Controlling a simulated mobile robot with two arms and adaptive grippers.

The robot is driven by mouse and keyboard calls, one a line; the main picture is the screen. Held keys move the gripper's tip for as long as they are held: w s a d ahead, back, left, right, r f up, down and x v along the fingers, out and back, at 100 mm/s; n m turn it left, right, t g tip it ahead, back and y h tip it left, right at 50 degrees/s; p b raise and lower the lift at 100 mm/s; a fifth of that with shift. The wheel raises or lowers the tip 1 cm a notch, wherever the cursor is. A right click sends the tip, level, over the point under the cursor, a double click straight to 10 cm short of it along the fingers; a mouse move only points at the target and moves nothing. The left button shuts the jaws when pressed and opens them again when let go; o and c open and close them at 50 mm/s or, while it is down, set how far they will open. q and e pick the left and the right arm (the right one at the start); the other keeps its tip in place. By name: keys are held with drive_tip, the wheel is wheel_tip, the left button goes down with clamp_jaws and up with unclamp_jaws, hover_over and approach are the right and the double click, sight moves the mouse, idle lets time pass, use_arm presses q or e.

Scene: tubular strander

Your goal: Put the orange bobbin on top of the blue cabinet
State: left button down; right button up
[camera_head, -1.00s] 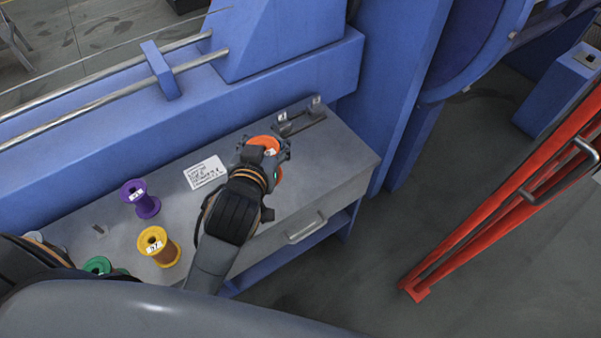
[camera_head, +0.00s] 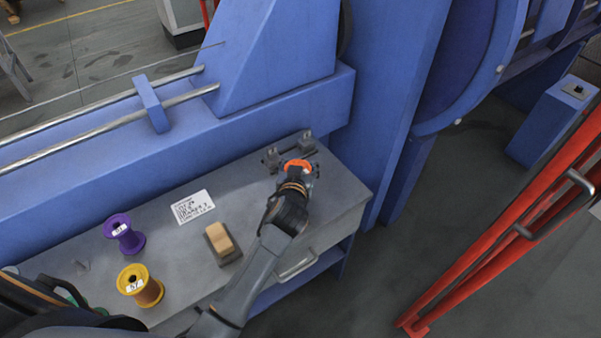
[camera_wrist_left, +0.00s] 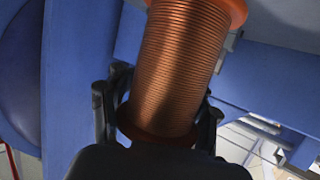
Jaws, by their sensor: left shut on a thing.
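The orange bobbin (camera_head: 298,163) is held at my left gripper (camera_head: 300,172), over the right part of the grey workbench. In the left wrist view the bobbin (camera_wrist_left: 180,70) is wound with copper-coloured wire between orange flanges. The fingers of the left gripper (camera_wrist_left: 158,118) are shut around its near end. In the head view the gripper hides most of the bobbin. A blue cabinet (camera_head: 545,128) with a small grey fitting on top stands on the floor at the far right, well apart from the gripper. My right gripper is not in view.
The grey workbench (camera_head: 335,205) carries a purple bobbin (camera_head: 124,235), a yellow bobbin (camera_head: 140,285), a tan block (camera_head: 221,242), a white label (camera_head: 192,207) and a metal fixture (camera_head: 290,148). Blue machine walls rise behind.

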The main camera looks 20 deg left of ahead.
use_arm(q)
drive_tip(key=shift+w+d+f, duration=0.1)
drive_tip(key=shift+w+f, duration=0.05)
drive_tip(key=shift+f, duration=0.7)
drive_tip(key=shift+w+f, duration=0.15)
drive_tip(key=shift+f, duration=0.7)
drive_tip(key=shift+f, duration=0.15)
drive_tip(key=c, duration=0.8)
unclamp_jaws()
drive_tip(key=shift+s, duration=0.1)
drive_tip(key=o, duration=0.4)
drive_tip(key=shift+o, duration=0.3)
